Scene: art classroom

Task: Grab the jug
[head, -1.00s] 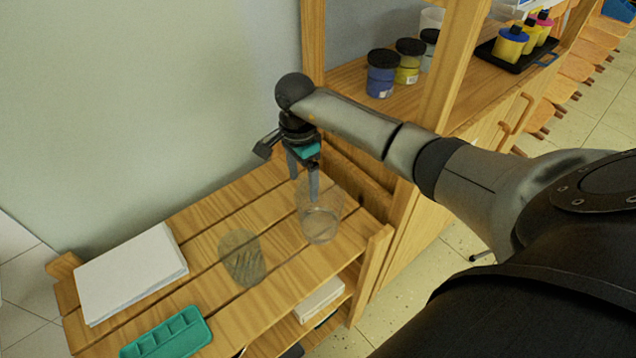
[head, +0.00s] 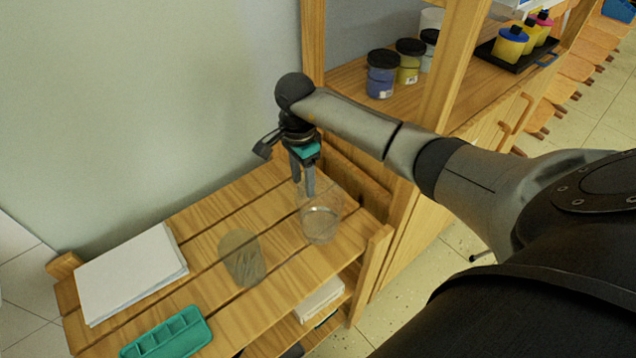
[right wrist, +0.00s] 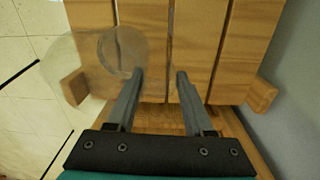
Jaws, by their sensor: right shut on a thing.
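The jug (head: 320,222) is clear and see-through. It stands upright on the slatted wooden table top, near its right end. My right gripper (head: 304,188) points down at the jug's back left side, with its fingers drawn together on the jug. In the right wrist view the jug (right wrist: 92,80) is a faint round outline at the left finger. The right gripper (right wrist: 160,72) shows a gap between its fingertips there. The clear material makes the exact part held hard to see. My left gripper is not in view.
A grey translucent oval shape (head: 242,258) lies left of the jug; I cannot tell what it is. A white paper stack (head: 130,272) and a green tray (head: 167,335) are further left. A wooden shelf with paint jars (head: 381,74) stands behind right. The wall is close behind.

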